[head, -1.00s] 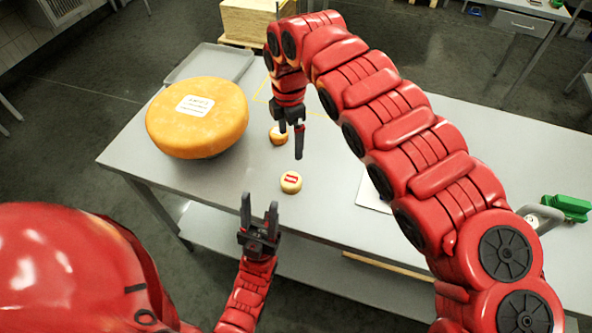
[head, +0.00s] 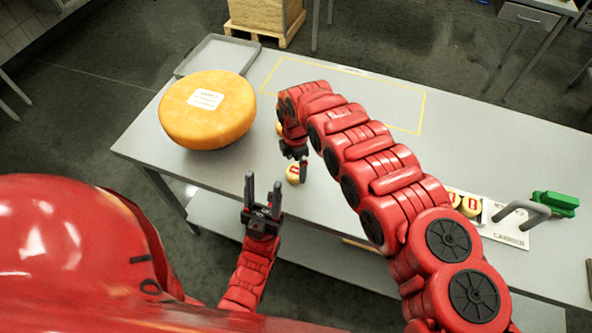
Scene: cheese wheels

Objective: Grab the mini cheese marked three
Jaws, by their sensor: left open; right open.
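A small pale mini cheese (head: 291,174) with a red label lies on the table, partly hidden by my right gripper. Its number is too small to read. My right gripper (head: 298,167) is open and points down right at this cheese; I cannot tell whether the fingers touch it. Another mini cheese (head: 279,128), orange, shows only as a sliver behind my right arm. Several mini cheeses (head: 468,204) with red labels sit on the white carrier (head: 510,232) at the right. My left gripper (head: 263,190) is open and empty, pointing up near the table's front edge.
A large orange cheese wheel (head: 207,112) with a white label stands on the left of the table (head: 240,170). A grey tray (head: 217,56) lies behind it. A yellow outline (head: 345,68) marks free room at the back. A green object (head: 555,203) is far right.

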